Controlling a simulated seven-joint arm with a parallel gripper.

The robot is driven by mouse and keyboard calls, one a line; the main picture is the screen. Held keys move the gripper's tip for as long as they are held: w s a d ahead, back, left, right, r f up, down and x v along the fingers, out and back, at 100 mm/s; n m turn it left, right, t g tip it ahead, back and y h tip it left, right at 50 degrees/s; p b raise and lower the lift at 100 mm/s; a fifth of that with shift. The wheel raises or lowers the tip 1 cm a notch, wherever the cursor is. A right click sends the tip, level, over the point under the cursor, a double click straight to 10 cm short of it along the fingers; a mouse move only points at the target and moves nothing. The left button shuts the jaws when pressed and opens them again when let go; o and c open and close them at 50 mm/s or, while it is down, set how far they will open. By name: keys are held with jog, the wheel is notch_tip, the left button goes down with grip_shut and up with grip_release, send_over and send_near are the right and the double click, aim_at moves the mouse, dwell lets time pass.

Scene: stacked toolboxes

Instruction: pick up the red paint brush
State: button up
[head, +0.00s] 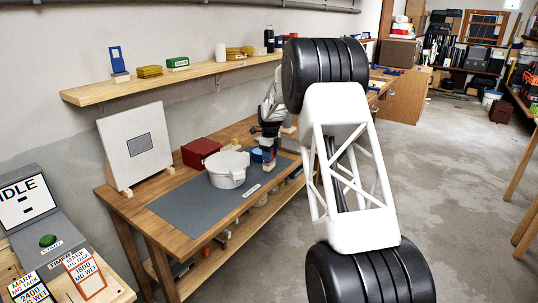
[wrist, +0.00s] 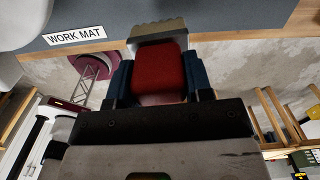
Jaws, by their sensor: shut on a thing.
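The red paint brush (wrist: 158,66) is between the two blue fingers of my gripper (wrist: 160,82) in the wrist view. Its red part fills the gap, and a grey-brown end (wrist: 157,32) sticks out beyond the fingertips toward the work mat. In the head view my gripper (head: 269,152) points down over the front right edge of the workbench, beside the grey mat. The brush is small there and partly hidden by the fingers.
A white pot (head: 227,170) stands on the grey work mat (head: 190,210), with a red box (head: 200,152) behind it. A wall shelf (head: 150,84) holds several items.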

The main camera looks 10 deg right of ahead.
jog(key=s+r, duration=0.1)
jog(key=s, duration=1.2)
jog(key=shift+s+a+r, duration=0.1)
dwell(0.4)
jog(key=o, duration=0.3)
jog(key=c, duration=0.3)
